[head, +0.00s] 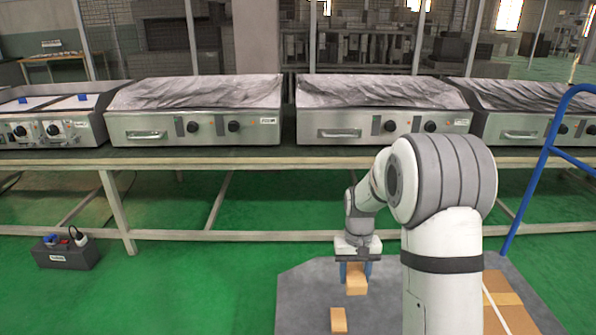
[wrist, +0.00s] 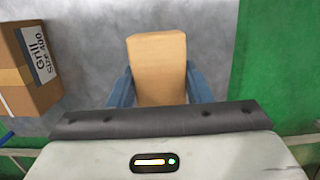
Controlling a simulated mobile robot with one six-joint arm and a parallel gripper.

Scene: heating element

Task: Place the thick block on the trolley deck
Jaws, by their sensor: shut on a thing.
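My gripper (head: 357,270) points down over the trolley deck and is shut on a plain tan block, the thick block (head: 356,285). In the wrist view, the thick block (wrist: 158,68) stands out between the two blue fingers of my gripper (wrist: 154,90). The grey trolley deck (head: 300,290) lies below it. I cannot tell whether the block's underside touches the deck. A second tan block (head: 338,320) lies on the deck, nearer the bottom of the head view.
A cardboard carton (head: 512,305) lies at the deck's right, partly behind my arm. A carton labelled "Grill Size 400" (wrist: 28,65) is left in the wrist view. The blue trolley handle (head: 540,165) rises at right. A bench with griddles (head: 200,110) stands behind. Deck left of my gripper is clear.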

